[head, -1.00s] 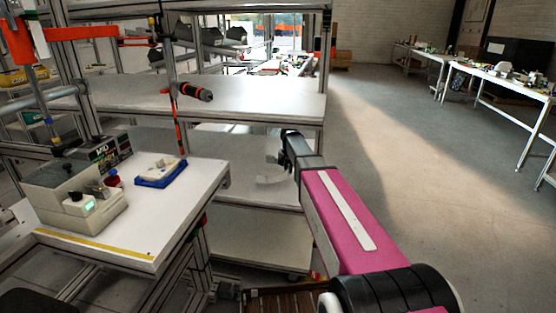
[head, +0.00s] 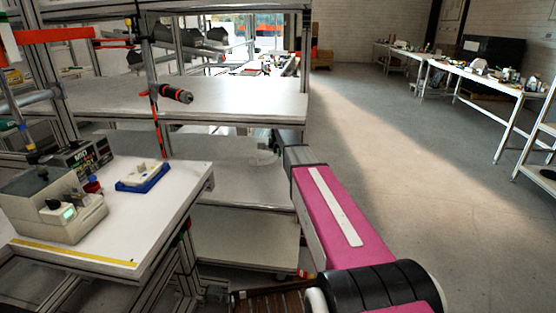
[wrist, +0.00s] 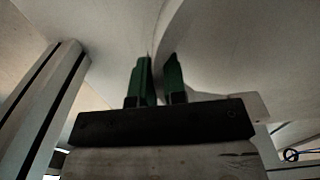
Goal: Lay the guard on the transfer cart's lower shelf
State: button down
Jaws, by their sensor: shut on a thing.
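My gripper (wrist: 157,78) has green fingers closed on the guard (wrist: 168,25), a pale, thin, curved piece whose edge rises from between the fingertips in the wrist view. In the head view the guard (head: 263,157) is a small, faint, clear shape just left of my arm's end, over the middle shelf level. The fingers are mostly hidden behind my arm there. A white shelved unit, seemingly the transfer cart, has a middle shelf (head: 225,182) and a lower shelf (head: 245,245). Whether the guard touches a shelf cannot be told.
An upper shelf (head: 200,100) sits above the guard's level. A side bench (head: 150,205) with a grey device (head: 50,205) and a blue tray (head: 143,177) stands at left. Open floor (head: 400,170) lies right.

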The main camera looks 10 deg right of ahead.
jog(key=shift+f, duration=1.7)
jog(key=c, duration=1.2)
grip_release()
jog(key=shift+o, duration=0.2)
jog(key=shift+r, duration=3.85)
jog(key=shift+s, duration=0.1)
